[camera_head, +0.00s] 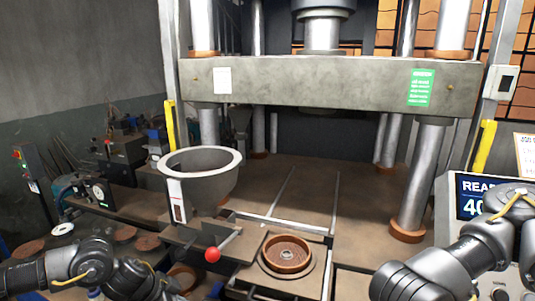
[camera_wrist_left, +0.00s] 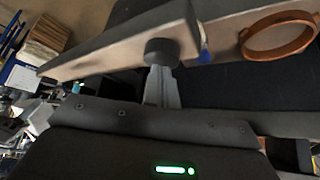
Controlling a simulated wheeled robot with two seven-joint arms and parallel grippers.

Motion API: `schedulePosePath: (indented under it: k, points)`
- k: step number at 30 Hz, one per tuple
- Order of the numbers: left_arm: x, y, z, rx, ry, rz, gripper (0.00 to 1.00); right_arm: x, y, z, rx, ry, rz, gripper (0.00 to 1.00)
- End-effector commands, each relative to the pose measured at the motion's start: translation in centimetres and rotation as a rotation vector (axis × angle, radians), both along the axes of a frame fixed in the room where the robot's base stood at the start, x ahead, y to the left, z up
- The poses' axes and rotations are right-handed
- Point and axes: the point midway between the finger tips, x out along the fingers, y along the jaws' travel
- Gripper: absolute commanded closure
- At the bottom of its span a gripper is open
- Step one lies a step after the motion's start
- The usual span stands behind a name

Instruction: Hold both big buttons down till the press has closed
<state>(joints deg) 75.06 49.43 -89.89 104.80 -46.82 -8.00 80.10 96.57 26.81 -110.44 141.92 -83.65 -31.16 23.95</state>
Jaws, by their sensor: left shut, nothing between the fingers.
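The press's heavy crosshead (camera_head: 320,82) is raised, with a wide gap between it and the bed. A mould with a brown ring (camera_head: 287,255) sits at the front of the bed. In the left wrist view my left gripper (camera_wrist_left: 163,72) is shut and empty. Its tips are at a dark round knob (camera_wrist_left: 161,48) under a grey panel edge; this may be a big button, and I cannot tell if it is pressed. In the head view my left arm enters at lower left and my right arm at lower right. My right gripper is out of view. No big button shows clearly there.
A grey hopper (camera_head: 203,178) stands left of the mould. A lever with a red ball (camera_head: 212,254) is in front of it. A screen (camera_head: 472,197) is at right, partly behind my right arm. Yellow posts (camera_head: 170,124) flank the press.

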Motion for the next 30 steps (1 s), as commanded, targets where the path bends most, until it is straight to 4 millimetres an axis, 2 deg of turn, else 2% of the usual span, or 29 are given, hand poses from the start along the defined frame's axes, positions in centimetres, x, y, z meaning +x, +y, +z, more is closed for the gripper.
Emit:
schedulePosePath:
  k: [30]
  points:
    - [0.00, 0.00, -0.63, 0.000, 0.000, -0.001, 1.00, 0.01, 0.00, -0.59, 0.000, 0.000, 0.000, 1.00]
